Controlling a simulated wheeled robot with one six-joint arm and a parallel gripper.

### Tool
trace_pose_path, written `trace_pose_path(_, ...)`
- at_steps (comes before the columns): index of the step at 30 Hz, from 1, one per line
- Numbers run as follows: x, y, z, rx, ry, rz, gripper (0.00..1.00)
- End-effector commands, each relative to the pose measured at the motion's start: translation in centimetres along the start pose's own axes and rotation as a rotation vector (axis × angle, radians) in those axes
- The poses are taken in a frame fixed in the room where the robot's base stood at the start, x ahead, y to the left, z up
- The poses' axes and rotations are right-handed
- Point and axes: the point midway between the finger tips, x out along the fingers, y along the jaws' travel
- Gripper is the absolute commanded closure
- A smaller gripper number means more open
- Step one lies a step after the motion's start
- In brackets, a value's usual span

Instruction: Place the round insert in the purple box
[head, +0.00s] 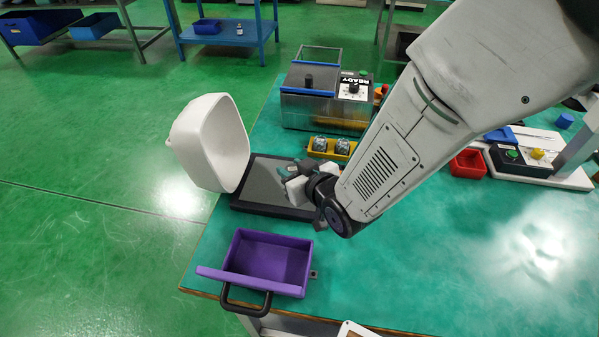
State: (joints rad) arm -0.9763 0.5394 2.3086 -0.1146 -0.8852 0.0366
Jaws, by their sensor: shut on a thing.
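My gripper (284,172) is above the dark flat tray in the middle of the bench, behind the purple box and a little to its right. It is shut on a small piece, which I take to be the round insert. The piece is mostly hidden by the fingers and its shape is hard to make out. The purple box (238,274) stands open at the bench's near left edge. It looks empty and is apart from my gripper.
A yellow holder (330,155) with two round metallic parts stands behind the dark tray (262,208). A grey machine (322,112) is at the back. A large white shell (205,140) rises left of the tray. A red bin (467,163) is at right. The bench's right front is clear.

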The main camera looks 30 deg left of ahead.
Motion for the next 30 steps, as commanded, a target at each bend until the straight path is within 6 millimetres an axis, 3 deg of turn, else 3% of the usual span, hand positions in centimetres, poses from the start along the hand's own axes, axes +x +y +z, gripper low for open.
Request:
trace_pose_path(10,1.5,0.0,3.6,-0.001,-0.001,0.000,1.00)
trace_pose_path(22,1.7,0.0,4.0,-0.001,0.002,0.000,1.00)
trace_pose_path(23,1.7,0.0,4.1,-0.001,0.001,0.000,0.65)
trace_pose_path(25,1.7,0.0,4.0,-0.001,0.001,0.000,0.46)
trace_pose_path(30,1.7,0.0,4.0,-0.001,0.001,0.000,0.46)
